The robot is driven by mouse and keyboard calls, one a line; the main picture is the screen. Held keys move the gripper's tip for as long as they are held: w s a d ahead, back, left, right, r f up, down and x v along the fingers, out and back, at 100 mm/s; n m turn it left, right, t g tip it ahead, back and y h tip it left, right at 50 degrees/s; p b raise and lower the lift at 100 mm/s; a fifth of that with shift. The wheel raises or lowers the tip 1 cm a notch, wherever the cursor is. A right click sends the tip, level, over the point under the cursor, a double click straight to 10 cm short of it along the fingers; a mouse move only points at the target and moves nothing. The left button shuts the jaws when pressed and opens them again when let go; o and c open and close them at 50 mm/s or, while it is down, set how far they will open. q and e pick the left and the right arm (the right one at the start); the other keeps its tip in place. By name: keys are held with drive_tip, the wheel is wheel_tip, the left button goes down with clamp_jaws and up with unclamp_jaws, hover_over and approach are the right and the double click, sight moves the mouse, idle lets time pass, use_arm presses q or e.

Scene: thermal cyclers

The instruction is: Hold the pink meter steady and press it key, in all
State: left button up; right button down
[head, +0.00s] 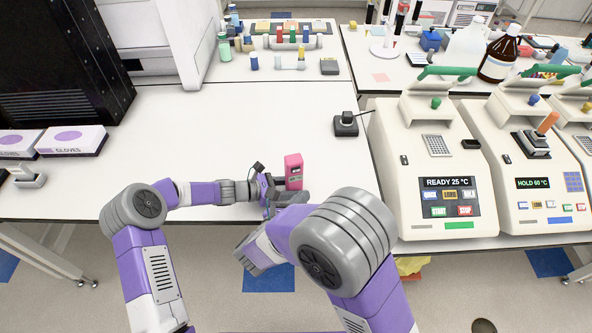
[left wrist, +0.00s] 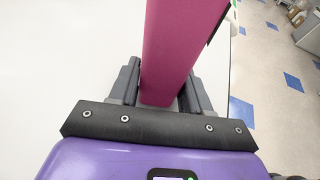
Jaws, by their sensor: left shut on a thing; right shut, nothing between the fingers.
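The pink meter (head: 293,168) stands upright near the front edge of the white bench in the head view, with a small dark display high on its face. My left gripper (head: 278,186) is shut on it from the left, low on its body. In the left wrist view the meter (left wrist: 178,50) rises between the two dark fingers of my left gripper (left wrist: 160,98); its face with the key is turned away there. My right gripper (head: 290,199) is shut and empty, close in front of the meter's lower part, partly hidden by my right arm. I cannot tell whether it touches the key.
A small black device (head: 346,124) with a thin rod stands behind and right of the meter. Thermal cyclers (head: 436,165) stand on the right. Glove boxes (head: 70,141) lie at the left. The bench (head: 225,125) behind and left of the meter is clear.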

use_arm(q)
drive_tip(key=o, duration=0.9)
drive_tip(key=shift+c, duration=0.2)
